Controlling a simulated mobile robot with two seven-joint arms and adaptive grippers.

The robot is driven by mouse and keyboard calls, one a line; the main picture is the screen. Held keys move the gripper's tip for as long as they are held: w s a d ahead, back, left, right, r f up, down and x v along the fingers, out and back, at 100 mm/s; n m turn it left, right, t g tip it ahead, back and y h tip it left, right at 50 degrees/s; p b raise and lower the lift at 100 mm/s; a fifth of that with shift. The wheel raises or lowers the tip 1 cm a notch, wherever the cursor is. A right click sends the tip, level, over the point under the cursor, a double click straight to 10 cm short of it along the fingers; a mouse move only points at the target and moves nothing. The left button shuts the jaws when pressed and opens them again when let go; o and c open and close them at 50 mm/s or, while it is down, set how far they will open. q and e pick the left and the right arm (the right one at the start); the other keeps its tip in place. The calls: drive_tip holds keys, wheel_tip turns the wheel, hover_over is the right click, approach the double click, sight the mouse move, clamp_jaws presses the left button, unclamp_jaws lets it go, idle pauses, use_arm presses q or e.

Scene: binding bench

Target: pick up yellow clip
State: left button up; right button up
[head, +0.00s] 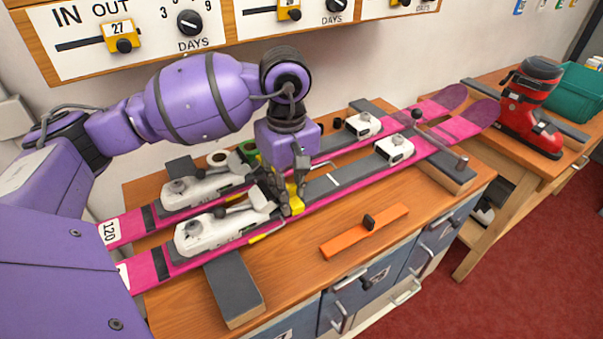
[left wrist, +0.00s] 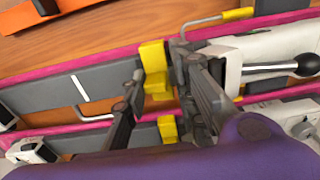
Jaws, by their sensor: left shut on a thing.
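The yellow clip (head: 296,199) sits at the near pink ski (head: 330,190), just in front of the white heel binding (head: 222,229). My left gripper (head: 288,190) reaches down from above and is shut on it. In the left wrist view the clip (left wrist: 155,66) shows between the fingertips of my left gripper (left wrist: 158,62), against the ski's edge. I cannot tell whether it is clear of the ski. A second yellow piece (left wrist: 167,129) shows at the other ski. My right gripper is not in view.
An orange bar (head: 365,232) lies on the bench front. Both skis rest on dark supports (head: 235,287). A red boot (head: 530,105) and a green bin (head: 583,95) stand on the right bench. A wall panel with sliders (head: 140,40) is behind.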

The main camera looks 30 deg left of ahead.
use_arm(q)
drive_tip(key=shift+d+f, duration=0.25)
drive_tip(key=shift+f, duration=0.25)
clamp_jaws()
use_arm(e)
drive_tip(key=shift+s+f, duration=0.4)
use_arm(q)
drive_tip(key=shift+w, duration=0.1)
drive_tip(key=shift+w+r, duration=0.2)
drive_tip(key=shift+r, duration=0.3)
wheel_tip(320, 180, up, 2)
drive_tip(key=shift+w+d+r, duration=0.1)
drive_tip(key=shift+w+r, duration=0.05)
drive_tip(key=shift+r, duration=0.1)
drive_tip(key=s+d+r+p, duration=0.2)
drive_tip(key=s+r, duration=1.2)
drive_tip(key=r, duration=0.2)
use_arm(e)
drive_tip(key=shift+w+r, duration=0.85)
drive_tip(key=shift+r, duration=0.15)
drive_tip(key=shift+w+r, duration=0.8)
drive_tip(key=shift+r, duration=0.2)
